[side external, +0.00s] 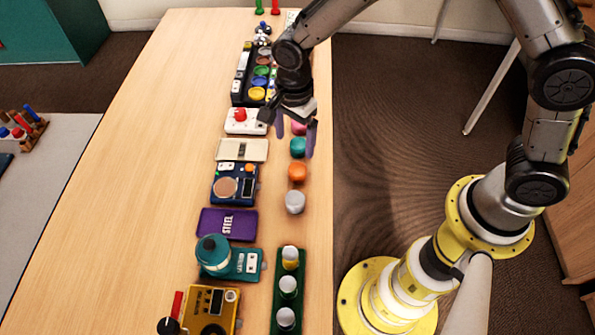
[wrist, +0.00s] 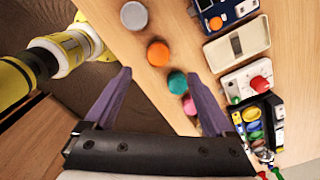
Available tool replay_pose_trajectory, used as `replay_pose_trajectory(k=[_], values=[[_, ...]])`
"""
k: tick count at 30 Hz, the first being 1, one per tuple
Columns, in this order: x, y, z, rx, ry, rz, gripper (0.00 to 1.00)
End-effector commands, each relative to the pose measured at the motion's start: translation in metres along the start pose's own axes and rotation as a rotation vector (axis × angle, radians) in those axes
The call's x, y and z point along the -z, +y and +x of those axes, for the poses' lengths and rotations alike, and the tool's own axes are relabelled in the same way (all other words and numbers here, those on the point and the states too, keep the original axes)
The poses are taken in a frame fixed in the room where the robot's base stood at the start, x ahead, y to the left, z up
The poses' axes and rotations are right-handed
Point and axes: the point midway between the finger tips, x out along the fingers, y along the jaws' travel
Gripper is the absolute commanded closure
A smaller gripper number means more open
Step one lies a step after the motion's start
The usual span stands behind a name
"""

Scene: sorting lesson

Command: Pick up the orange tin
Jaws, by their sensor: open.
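The orange tin (side external: 297,171) stands on the table near its right edge, in a row between a teal tin (side external: 298,147) and a grey tin (side external: 294,202). In the wrist view the orange tin (wrist: 158,53) lies beyond the fingertips, between the grey tin (wrist: 134,15) and the teal tin (wrist: 178,83). My gripper (side external: 296,140) is open and empty, above the row near the teal and pink tins. Its two purple fingers are spread apart in the wrist view (wrist: 160,80). Nothing hides the orange tin.
A pink tin (side external: 299,128) stands behind the teal one. Left of the row are a blue device (side external: 234,185), a beige box (side external: 242,150) and a white box with a red button (side external: 246,121). A green tray (side external: 288,304) holds white-topped pieces in front. The table's left side is clear.

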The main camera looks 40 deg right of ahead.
Motion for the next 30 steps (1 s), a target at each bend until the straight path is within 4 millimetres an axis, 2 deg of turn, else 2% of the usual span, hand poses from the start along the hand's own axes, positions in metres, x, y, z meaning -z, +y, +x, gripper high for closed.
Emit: replay_pose_trajectory(k=[3, 9, 17, 25, 30], values=[[0.001, 0.002, 0.026, -0.006, 0.002, 0.001, 0.11], [0.001, 0.001, 0.056, -0.003, 0.001, 0.001, 0.11], [0.003, 0.002, 0.074, -0.003, 0.001, 0.001, 0.11], [0.006, 0.004, 0.111, -0.004, 0.001, 0.001, 0.11], [0.006, 0.003, 0.118, 0.0, 0.0, 0.001, 0.11]])
